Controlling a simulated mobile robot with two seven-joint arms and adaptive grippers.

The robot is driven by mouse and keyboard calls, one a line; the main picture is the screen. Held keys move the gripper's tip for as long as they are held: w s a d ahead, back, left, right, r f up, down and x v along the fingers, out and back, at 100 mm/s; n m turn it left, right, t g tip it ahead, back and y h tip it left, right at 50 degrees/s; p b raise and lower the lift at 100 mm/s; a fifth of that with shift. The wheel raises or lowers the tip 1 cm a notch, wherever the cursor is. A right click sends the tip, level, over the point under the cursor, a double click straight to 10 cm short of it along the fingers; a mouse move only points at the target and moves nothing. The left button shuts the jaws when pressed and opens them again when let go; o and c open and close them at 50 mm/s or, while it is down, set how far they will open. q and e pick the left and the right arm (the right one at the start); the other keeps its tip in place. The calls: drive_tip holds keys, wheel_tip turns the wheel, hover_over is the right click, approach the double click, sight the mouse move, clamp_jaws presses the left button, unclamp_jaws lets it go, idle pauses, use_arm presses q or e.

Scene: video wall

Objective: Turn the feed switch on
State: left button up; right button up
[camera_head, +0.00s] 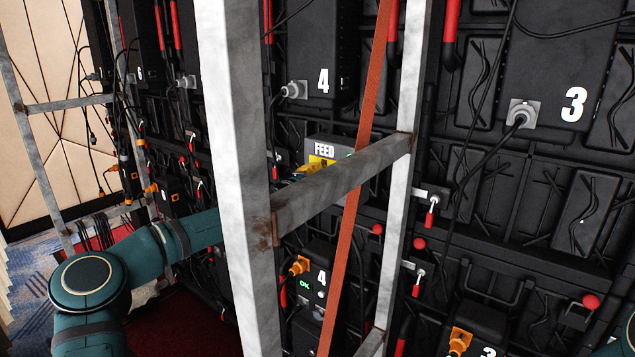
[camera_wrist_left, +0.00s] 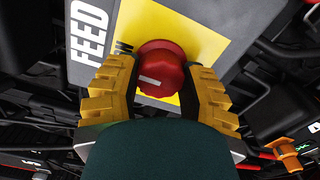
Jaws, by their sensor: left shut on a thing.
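The feed switch is a red round knob (camera_wrist_left: 163,70) on a yellow plate (camera_wrist_left: 205,30) of a grey box marked FEED (camera_wrist_left: 88,30). In the head view the FEED box (camera_head: 325,149) shows behind the scaffold, partly covered by its crossbar. My left gripper (camera_wrist_left: 160,74) has its two yellow fingers on opposite sides of the knob and is shut on it. A white mark on the knob points to the left in the wrist view. A label beside the knob is mostly hidden by a finger. My right gripper is out of view.
A grey metal post (camera_head: 237,190) and a rusty crossbar (camera_head: 340,188) stand in front of the panels. My left forearm passes behind the post. An orange strap (camera_head: 355,190) runs down past the bar. Cables hang around the black panels.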

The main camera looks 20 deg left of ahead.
use_arm(q)
drive_tip(key=shift+r, duration=0.1)
drive_tip(key=o, duration=1.2)
drive_tip(key=v, duration=1.2)
